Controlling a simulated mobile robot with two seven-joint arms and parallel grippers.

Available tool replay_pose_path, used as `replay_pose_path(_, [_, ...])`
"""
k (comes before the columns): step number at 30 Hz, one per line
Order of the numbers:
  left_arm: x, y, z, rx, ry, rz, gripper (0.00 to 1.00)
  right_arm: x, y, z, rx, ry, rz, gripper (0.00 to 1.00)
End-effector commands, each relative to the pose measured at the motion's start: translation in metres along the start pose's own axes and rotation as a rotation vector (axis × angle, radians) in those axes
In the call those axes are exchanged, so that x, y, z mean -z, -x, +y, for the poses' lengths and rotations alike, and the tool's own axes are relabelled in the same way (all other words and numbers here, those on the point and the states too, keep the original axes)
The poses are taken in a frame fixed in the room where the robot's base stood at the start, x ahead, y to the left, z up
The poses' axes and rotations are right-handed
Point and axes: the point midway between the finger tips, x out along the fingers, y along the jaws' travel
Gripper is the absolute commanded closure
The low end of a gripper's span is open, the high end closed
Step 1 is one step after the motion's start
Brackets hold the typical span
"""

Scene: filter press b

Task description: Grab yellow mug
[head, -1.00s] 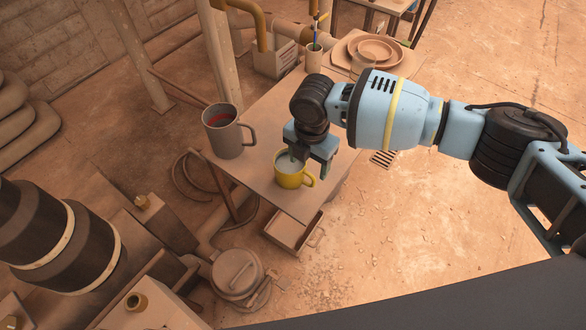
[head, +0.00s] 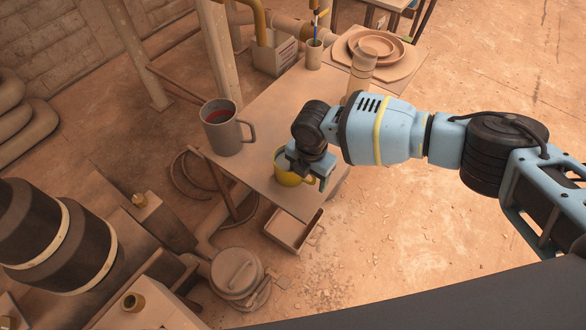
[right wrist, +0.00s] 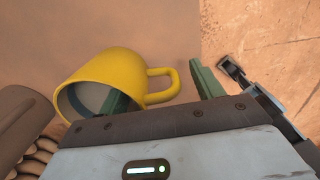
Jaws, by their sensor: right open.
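The yellow mug (head: 285,178) stands on the near end of the table, partly covered by my right gripper (head: 307,176). In the right wrist view the mug (right wrist: 118,66) shows its open mouth and its handle, which points right. My right gripper (right wrist: 163,88) is open there. One finger overlaps the mug's mouth and seems to reach inside it. The other finger is outside, to the right of the handle, so the handle lies between them. I cannot tell whether either finger touches the mug. My left gripper is out of view.
A larger grey mug (head: 226,130) with dark red contents stands left of the yellow mug on the table (head: 268,117). A cup with brushes (head: 314,54), a clear cylinder (head: 361,68) and stacked plates (head: 375,47) are at the far end. An open drawer (head: 292,232) juts out below the near edge.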

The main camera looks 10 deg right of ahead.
Motion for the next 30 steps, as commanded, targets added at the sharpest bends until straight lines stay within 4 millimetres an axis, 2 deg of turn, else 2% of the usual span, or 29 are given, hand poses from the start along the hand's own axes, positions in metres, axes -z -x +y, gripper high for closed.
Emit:
replay_pose_path(2, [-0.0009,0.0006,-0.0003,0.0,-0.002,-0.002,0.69,0.0002,0.0003,0.0001,0.0,0.0,0.0,0.34])
replay_pose_path(17, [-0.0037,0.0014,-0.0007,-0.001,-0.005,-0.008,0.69,0.0003,0.0002,-0.0001,0.001,0.0,0.0,0.99])
replay_pose_path(26, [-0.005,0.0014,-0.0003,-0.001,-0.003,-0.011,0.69,0.0002,0.0013,-0.0002,0.001,0.0,0.0,1.0])
replay_pose_path(30, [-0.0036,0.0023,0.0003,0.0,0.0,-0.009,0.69,0.0005,0.0088,0.0002,-0.001,0.0,0.001,1.0])
